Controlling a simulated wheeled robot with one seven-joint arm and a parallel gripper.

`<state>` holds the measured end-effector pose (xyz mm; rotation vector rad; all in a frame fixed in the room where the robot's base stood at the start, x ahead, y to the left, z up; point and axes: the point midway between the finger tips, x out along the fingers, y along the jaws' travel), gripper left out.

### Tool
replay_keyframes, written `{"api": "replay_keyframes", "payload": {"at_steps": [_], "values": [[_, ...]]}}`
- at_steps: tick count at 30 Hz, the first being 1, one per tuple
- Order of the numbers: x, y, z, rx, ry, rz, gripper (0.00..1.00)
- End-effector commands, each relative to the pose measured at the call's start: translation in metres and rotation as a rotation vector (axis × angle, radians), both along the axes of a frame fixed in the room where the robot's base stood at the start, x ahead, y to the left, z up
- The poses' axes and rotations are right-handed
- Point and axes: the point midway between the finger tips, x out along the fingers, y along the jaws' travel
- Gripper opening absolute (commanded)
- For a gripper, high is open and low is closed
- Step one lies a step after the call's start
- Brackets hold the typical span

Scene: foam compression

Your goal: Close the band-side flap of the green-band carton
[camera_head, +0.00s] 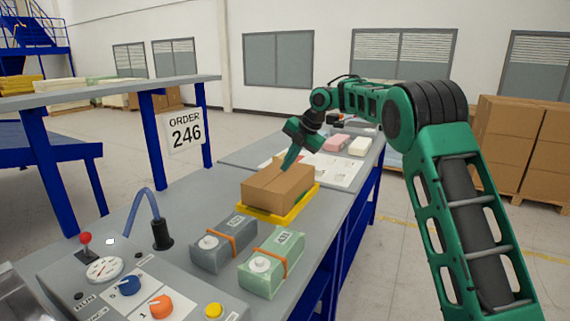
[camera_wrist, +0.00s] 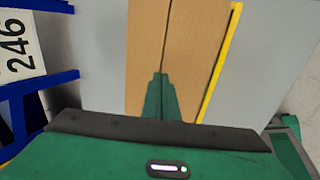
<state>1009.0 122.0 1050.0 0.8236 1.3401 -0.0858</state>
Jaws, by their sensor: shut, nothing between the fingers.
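The brown carton (camera_head: 268,196) sits on a yellow tray (camera_head: 262,215) on the grey bench. In the wrist view, its top (camera_wrist: 195,50) shows two flat brown panels with a dark seam between them. My gripper (camera_head: 285,168) points down at the carton's top, shut and empty. In the wrist view, its fingertips (camera_wrist: 160,77) lie over the seam. I cannot tell whether they touch the cardboard. The fingers hide part of the top.
Two wrapped blocks with orange bands, one grey (camera_head: 222,246) and one green (camera_head: 270,264), stand in front of the carton. A control panel (camera_head: 130,285) with knobs is at the front left. A shelf with an order sign (camera_head: 185,131) rises at left. Pink foam (camera_head: 337,144) lies behind.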

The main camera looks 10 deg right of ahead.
Motion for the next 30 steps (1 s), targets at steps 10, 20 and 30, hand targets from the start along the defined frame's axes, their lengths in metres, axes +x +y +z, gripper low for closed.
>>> {"api": "replay_keyframes", "payload": {"at_steps": [10,20,30], "values": [[0.000,0.017,-0.010,0.000,0.000,0.013,0.00],[-0.001,0.026,-0.013,0.001,0.001,0.020,0.00],[-0.002,0.028,-0.014,0.001,0.002,0.023,0.00]]}}
